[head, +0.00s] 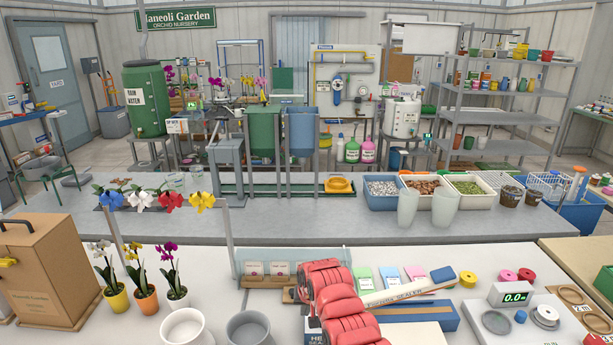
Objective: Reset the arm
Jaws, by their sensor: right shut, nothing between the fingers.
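My right gripper (326,270) is the red, ribbed shape that comes up from the bottom edge, a little right of the middle of the head view. It is shut and appears empty. My left gripper is not in view.
Close by on the left are potted orchids (144,300), a white pot (185,327), a grey pot (248,328) and a brown case (45,268).

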